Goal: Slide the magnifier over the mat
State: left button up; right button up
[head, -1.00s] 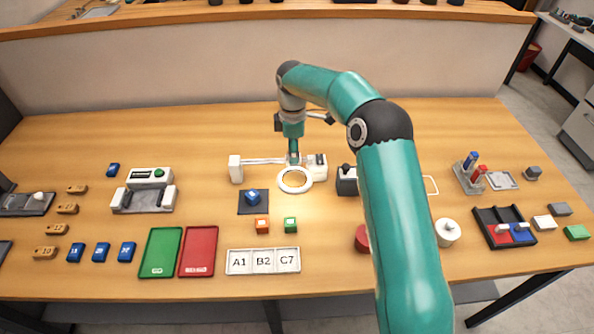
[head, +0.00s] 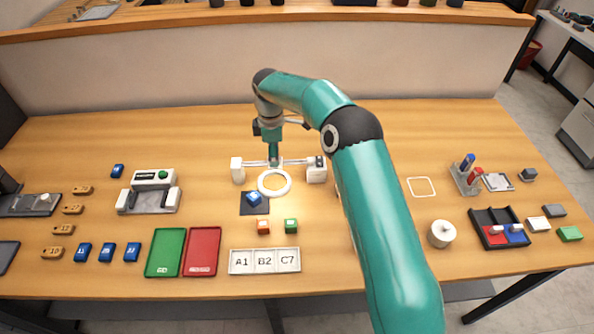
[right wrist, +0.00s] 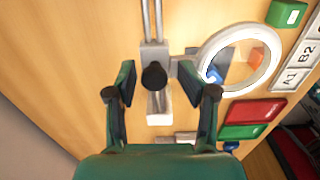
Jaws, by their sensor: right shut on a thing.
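The magnifier is a white ring lens (head: 288,189) on a carriage that rides a rail between two white end blocks. Its ring reaches over the upper right part of the dark mat (head: 246,211), near a blue cube (head: 254,198) that lies on the mat. My right gripper (head: 274,161) is shut on the magnifier's black knob, behind the ring. In the right wrist view the knob (right wrist: 154,75) stands between my fingers, and the ring (right wrist: 272,62) shows to the right, with the blue cube partly seen through it. My left gripper is not in view.
The rail's left end block (head: 238,170) and right end block (head: 317,170) stand at either side. An orange cube (head: 263,226), a green cube (head: 291,226) and a labelled A1 B2 C7 tray (head: 264,271) lie in front. Green and red trays are at the front left.

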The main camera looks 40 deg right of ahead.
jog(key=shift+w+a+f+p, duration=0.15)
jog(key=shift+w+a+p, duration=0.25)
jog(key=shift+a, duration=0.25)
jog(key=shift+w+a+f+p, duration=0.15)
jog(key=shift+w+a+p, duration=0.1)
jog(key=shift+w+a, duration=0.25)
jog(key=shift+c, duration=0.5)
jog(key=shift+w+a, duration=0.3)
jog(key=shift+a, duration=0.35)
jog(key=shift+w+a, duration=0.25)
jog(key=shift+a, duration=0.35)
jog(key=shift+c, duration=1.1)
jog(key=o, duration=0.6)
jog(key=shift+f, duration=0.15)
jog(key=shift+o, duration=0.6)
jog(key=shift+w+d+f, duration=0.1)
jog(key=shift+w, duration=0.05)
jog(key=shift+w+r, duration=0.1)
jog(key=shift+r, duration=0.1)
send_near(264, 164)
jog(key=shift+w+a+r, duration=0.25)
jog(key=shift+w+a, duration=0.65)
jog(key=shift+a, duration=0.2)
